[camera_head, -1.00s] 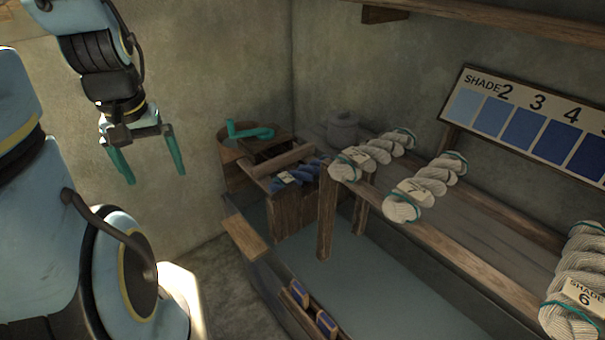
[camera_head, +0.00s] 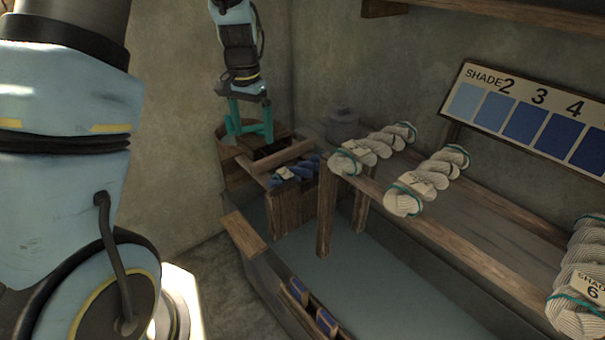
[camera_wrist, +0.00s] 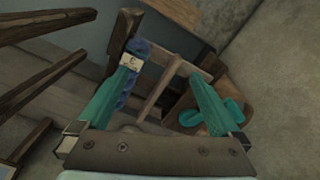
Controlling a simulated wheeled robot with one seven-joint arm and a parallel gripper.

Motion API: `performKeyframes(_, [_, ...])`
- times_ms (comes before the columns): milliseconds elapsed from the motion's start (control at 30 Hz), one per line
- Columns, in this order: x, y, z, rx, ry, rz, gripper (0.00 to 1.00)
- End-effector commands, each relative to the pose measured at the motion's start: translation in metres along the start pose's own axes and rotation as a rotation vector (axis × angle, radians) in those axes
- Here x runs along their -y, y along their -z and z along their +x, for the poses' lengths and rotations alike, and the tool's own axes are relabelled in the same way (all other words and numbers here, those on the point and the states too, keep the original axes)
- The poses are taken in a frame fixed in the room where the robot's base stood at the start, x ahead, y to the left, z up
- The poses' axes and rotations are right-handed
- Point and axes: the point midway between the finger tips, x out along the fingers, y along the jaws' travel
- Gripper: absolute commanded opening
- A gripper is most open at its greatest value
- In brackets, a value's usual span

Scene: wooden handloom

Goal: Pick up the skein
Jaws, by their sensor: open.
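Pale grey skeins with teal ties lie across a wooden rack: one at the back left (camera_head: 372,150), one in the middle (camera_head: 428,182), and one at the right edge (camera_head: 580,285) with a shade 6 tag. My gripper (camera_head: 251,130) is open and empty, above and left of the blue skein in the head view. Its teal fingers (camera_wrist: 165,70) are wide apart in the wrist view.
A round wooden tub (camera_head: 230,160) stands left of the box (camera_head: 292,210). A teal object lies on it in the wrist view (camera_wrist: 212,118). The wooden rack (camera_head: 455,238) runs to the right. A shade board (camera_head: 525,122) stands behind it. A grey pot (camera_head: 343,125) is at the back.

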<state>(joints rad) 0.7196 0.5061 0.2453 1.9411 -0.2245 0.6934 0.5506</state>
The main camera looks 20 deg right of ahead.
Motion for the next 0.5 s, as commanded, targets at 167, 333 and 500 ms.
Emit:
performKeyframes(167, [-0.057, 0.068, 0.029, 0.027, 0.004, 0.272, 1.0])
performKeyframes(333, [-0.085, 0.093, 0.04, 0.036, 0.006, 0.392, 1.0])
performKeyframes(500, [-0.088, 0.095, 0.06, 0.04, 0.005, 0.408, 1.0])
